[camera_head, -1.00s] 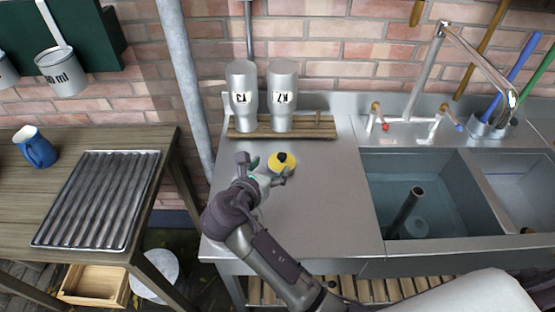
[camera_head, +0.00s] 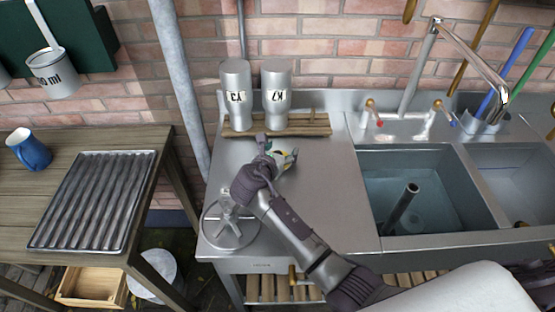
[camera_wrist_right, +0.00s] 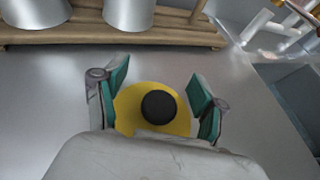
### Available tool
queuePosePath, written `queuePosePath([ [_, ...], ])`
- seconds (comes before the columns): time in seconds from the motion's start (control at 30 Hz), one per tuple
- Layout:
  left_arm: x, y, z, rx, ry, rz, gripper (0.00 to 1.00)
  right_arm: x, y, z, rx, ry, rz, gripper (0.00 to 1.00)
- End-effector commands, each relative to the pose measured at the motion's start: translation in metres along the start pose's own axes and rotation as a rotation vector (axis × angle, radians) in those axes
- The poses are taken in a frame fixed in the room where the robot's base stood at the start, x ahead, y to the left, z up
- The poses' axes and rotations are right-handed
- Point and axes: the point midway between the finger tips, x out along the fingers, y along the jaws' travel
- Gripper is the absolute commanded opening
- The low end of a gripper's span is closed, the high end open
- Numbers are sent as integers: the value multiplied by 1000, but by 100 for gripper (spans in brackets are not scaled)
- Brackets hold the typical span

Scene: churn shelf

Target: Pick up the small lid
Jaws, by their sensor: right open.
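The small lid (camera_wrist_right: 158,107) is a yellow disc with a black knob, lying on the steel counter (camera_head: 325,190). In the right wrist view my right gripper (camera_wrist_right: 157,95) is open, with one green-padded finger on each side of the lid. The lid sits between the fingers, and its near edge is hidden by the gripper body. In the head view my right gripper (camera_head: 281,153) is low over the counter in front of the two churns and covers most of the lid. My left gripper is not in view.
Two steel churns (camera_head: 236,95) (camera_head: 276,97) stand on a wooden rack (camera_head: 315,124) behind the gripper. A round spoked metal piece (camera_head: 230,222) lies at the counter's front left. The sink (camera_head: 420,190) is on the right. A ribbed tray (camera_head: 92,200) and blue mug (camera_head: 30,148) are on the left table.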

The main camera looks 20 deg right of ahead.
Motion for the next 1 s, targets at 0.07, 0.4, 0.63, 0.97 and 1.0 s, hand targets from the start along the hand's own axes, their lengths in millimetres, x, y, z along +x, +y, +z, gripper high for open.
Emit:
queuePosePath([
  [0.07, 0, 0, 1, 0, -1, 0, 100, 0, 0, 0, 0, 0, 0, 70],
  [0.4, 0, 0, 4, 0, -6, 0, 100, 0, 0, 0, -1, 1, 0, 22],
  [0.63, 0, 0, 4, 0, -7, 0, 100, 0, 0, 0, -1, 1, 0, 0],
  [0.97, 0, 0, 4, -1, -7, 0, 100, 0, 0, 0, 0, 0, 0, 0],
  [1.0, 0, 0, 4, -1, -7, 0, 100, 0, 0, 0, 0, 0, 0, 0],
])
